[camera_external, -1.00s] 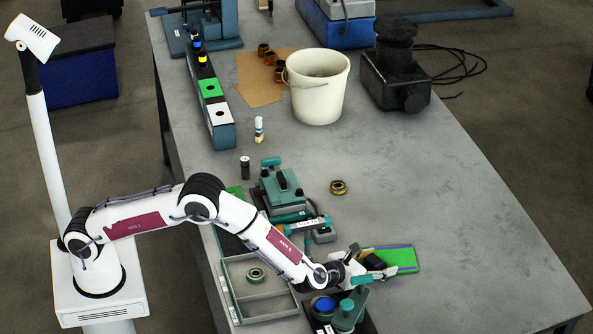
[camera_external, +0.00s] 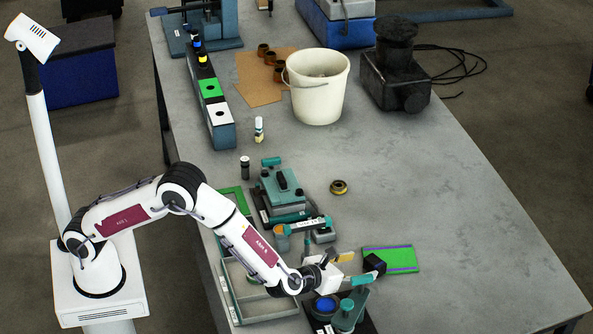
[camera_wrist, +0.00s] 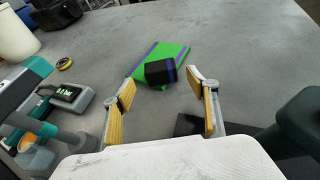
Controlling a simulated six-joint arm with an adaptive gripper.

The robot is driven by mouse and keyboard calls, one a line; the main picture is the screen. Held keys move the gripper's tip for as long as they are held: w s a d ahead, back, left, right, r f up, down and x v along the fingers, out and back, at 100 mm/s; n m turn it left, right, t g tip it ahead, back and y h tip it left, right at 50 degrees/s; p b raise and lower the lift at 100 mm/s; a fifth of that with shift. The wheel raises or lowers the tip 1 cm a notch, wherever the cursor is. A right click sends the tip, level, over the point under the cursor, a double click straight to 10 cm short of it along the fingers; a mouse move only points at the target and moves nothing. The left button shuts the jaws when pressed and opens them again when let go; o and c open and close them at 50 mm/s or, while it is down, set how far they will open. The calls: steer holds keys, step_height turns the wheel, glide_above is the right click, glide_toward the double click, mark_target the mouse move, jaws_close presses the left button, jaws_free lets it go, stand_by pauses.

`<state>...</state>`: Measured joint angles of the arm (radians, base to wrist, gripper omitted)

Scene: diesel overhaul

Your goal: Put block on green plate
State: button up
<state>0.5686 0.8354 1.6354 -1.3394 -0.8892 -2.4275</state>
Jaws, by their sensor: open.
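The green plate (camera_external: 400,259), with purple edge stripes, lies flat on the table right of my gripper. A dark block (camera_external: 375,264) rests at the plate's left end, and in the wrist view the block (camera_wrist: 160,72) sits on the near part of the plate (camera_wrist: 172,54), with its near end close to the plate's edge. My gripper (camera_external: 362,268) is open and set back from the block. In the wrist view my gripper's fingers (camera_wrist: 163,98) are spread wide, with nothing between the tips and the block beyond them.
Teal devices (camera_external: 281,195) and a grey tray (camera_external: 272,308) crowd the table left of my gripper. A teal fixture with a blue disc (camera_external: 325,305) stands close below it. A brass ring (camera_external: 338,187) and a white bucket (camera_external: 318,90) stand farther back. The table's right side is clear.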

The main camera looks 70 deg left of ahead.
steer(key=shift+v, duration=1.65)
steer(key=shift+r, duration=0.1)
steer(key=shift+w+r+m, duration=0.15)
steer(key=shift+r+m, duration=0.15)
steer(key=shift+r, duration=0.2)
steer(key=s+a+r+m+h, duration=0.1)
steer(key=s+r+m+h, duration=0.1)
steer(key=r+m+h, duration=0.4)
steer(key=s+a+r+m+h, duration=0.1)
steer(key=s+r+m, duration=0.2)
steer(key=r+m, duration=0.65)
steer(key=s+a+r+m+g+h, duration=0.1)
steer(key=s+a+r+m+h, duration=0.1)
steer(key=s+r+m, duration=0.3)
steer(key=s+a+f+m+g+y, duration=0.1)
steer(key=s+a+f+m+g, duration=0.1)
steer(key=s+a+m, duration=0.4)
steer(key=s+a+f+m+g+y, duration=0.1)
steer(key=s+a+m, duration=0.4)
steer(key=s, duration=1.2)
steer(key=s+a+f+m+g+y, duration=0.2)
steer(key=s+a+m, duration=0.4)
steer(key=s, duration=0.5)
steer(key=shift+s+a+f+m+g, duration=0.45)
steer(key=shift+f+m, duration=0.35)
steer(key=shift+m, duration=0.35)
